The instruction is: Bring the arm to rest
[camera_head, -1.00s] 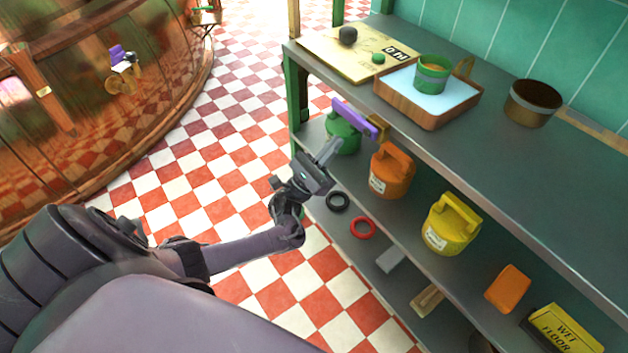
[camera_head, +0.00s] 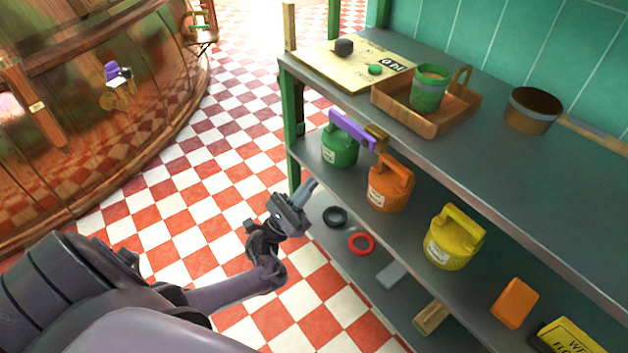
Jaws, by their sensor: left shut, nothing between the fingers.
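My left arm comes in from the lower left in the head view. Its gripper (camera_head: 311,188) is shut and empty, with the fingers pointing up and right. It is in front of the shelf unit's left end, below and left of the green jug (camera_head: 340,150) in the picture. I cannot tell whether the fingertips touch the shelf edge. My right gripper is not in view.
The middle shelf (camera_head: 405,222) holds the green jug, an orange jug (camera_head: 390,187) and a yellow jug (camera_head: 450,245). A wooden tray (camera_head: 465,112) with a green cup (camera_head: 429,88) stands on top. A large copper vessel (camera_head: 90,150) stands left. Checkered floor lies between.

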